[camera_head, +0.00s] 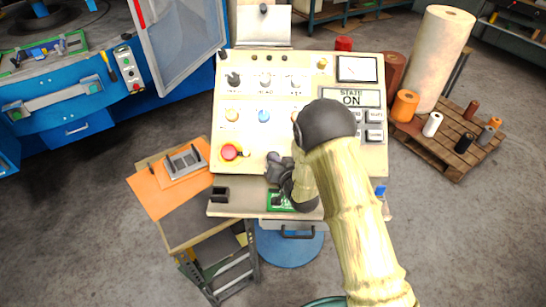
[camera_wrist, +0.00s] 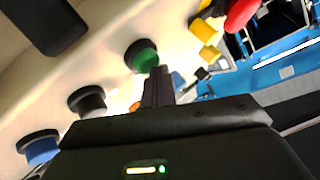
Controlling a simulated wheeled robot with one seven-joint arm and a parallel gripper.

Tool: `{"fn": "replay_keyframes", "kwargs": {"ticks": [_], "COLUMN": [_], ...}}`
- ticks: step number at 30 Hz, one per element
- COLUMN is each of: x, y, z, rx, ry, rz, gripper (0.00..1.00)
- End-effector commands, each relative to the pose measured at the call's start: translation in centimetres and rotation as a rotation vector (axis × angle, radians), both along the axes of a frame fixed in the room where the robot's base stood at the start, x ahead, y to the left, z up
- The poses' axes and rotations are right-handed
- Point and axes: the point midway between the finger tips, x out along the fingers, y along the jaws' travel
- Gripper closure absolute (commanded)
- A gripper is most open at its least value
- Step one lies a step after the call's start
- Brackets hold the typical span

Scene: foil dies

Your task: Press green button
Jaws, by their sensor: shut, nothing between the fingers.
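The green button (camera_wrist: 142,56) has a dark collar and shows in the wrist view on the pale panel. My gripper (camera_wrist: 160,72) is shut and empty, with its fingertips beside the lower right of the green button in that view. I cannot tell whether they touch it. In the head view my gripper (camera_head: 273,166) is over the lower middle of the control panel (camera_head: 310,75), and I cannot make out the green button there; my arm covers part of the panel.
The panel bears a red button (camera_head: 230,152), a blue button (camera_head: 264,116) and a yellow button (camera_head: 232,115). A small table (camera_head: 190,232) stands left, a pallet (camera_head: 440,148) right.

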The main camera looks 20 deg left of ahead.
Motion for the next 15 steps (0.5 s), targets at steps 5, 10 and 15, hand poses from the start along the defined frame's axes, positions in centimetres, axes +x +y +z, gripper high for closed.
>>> {"fn": "replay_keyframes", "kwargs": {"ticks": [5,10,15], "x": [-0.4,-0.8,-1.0], "y": [-0.1,-0.3,-0.3], "z": [0.6,1.2,1.5], "rx": [-0.001,-0.001,-0.001], "ry": [0.001,0.001,0.001], "rz": [0.0,0.0,0.0], "gripper": [1.0,1.0,1.0]}}
